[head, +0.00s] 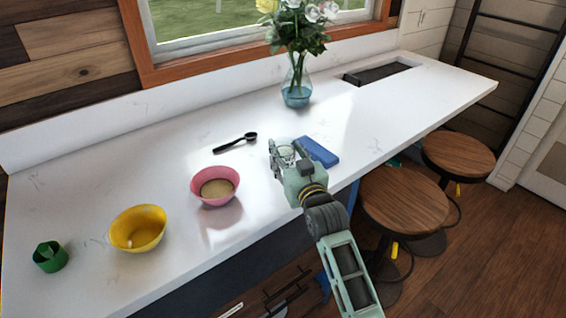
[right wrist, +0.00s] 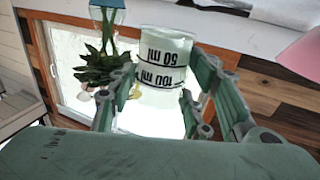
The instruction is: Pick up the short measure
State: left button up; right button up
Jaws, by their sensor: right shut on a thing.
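The short measure is a clear cup with black bands and the marks 50 ml and 100 ml, seen upside down in the right wrist view (right wrist: 165,62). My right gripper (right wrist: 160,95) has its fingers on both sides of it and is shut on it. In the head view my right gripper (head: 284,153) is over the counter's middle, and the clear cup is hard to make out between the fingers. I cannot tell whether its base touches the counter. My left gripper is not in view.
On the white counter (head: 130,190), a blue block (head: 320,152) lies just right of my gripper. A black spoon (head: 235,142), pink bowl (head: 214,187), yellow bowl (head: 138,226) and green cup (head: 50,257) are left. A flower vase (head: 297,92) stands behind. Stools (head: 405,198) stand at right.

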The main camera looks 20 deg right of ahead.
jog(key=d+r+b, duration=0.3)
jog(key=d+r, duration=0.3)
jog(key=d, duration=0.4)
jog(key=shift+s+d+r, duration=0.2)
jog(key=shift+s+d, duration=0.1)
dwell(0.5)
